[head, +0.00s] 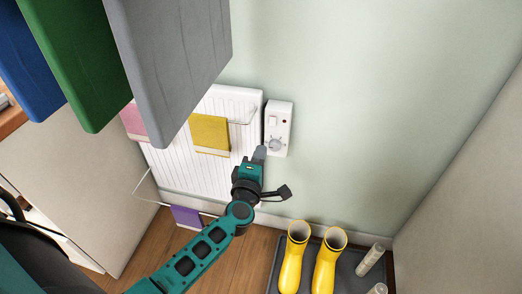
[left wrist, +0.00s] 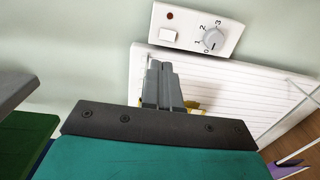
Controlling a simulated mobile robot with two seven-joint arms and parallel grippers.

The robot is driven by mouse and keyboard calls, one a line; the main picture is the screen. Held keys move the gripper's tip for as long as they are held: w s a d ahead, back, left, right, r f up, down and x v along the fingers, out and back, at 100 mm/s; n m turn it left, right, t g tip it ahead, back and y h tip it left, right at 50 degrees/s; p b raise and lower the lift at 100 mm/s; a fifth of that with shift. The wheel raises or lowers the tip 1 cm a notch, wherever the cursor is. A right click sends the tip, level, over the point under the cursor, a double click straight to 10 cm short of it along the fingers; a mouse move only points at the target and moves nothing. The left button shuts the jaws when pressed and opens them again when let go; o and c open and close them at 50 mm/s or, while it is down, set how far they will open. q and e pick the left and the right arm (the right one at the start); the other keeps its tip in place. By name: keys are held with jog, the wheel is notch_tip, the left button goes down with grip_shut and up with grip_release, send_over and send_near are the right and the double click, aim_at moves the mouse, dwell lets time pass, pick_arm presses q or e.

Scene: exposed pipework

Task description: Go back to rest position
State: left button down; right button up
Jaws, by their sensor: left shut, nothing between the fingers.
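My left gripper (head: 259,155) reaches in from the lower left of the head view. Its fingers are shut with nothing between them. The fingertips are close to the lower left of a white control box (head: 279,122) on the wall, with a knob and a switch. I cannot tell in the head view whether they touch it. In the left wrist view the shut fingers (left wrist: 158,75) show below the box (left wrist: 187,27), apart from its knob (left wrist: 212,38). The knob's pointer is near 0. My right gripper is not in view.
A white radiator (head: 180,165) carries a yellow cloth (head: 209,133) and a pink cloth (head: 133,120). Hanging grey (head: 178,65), green and blue panels fill the upper left. Yellow boots (head: 295,262) stand on a dark tray (head: 350,272) at the lower right. The wall right of the box is clear.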

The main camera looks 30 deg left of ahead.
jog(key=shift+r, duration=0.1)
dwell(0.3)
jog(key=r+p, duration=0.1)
jog(key=p, duration=0.1)
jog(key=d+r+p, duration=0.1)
jog(key=p, duration=0.1)
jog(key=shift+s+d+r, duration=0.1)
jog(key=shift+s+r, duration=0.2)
pick_arm(q)
jog(key=s+d+f+m+g+h, duration=0.2)
jog(key=s+d+m+g+h, duration=0.1)
jog(key=s+m, duration=0.7)
jog(key=s+d+f+m+g+h, duration=0.3)
jog(key=s+d+m, duration=0.2)
jog(key=s+m, duration=0.5)
jog(key=m, duration=0.3)
jog(key=shift+s, duration=0.2)
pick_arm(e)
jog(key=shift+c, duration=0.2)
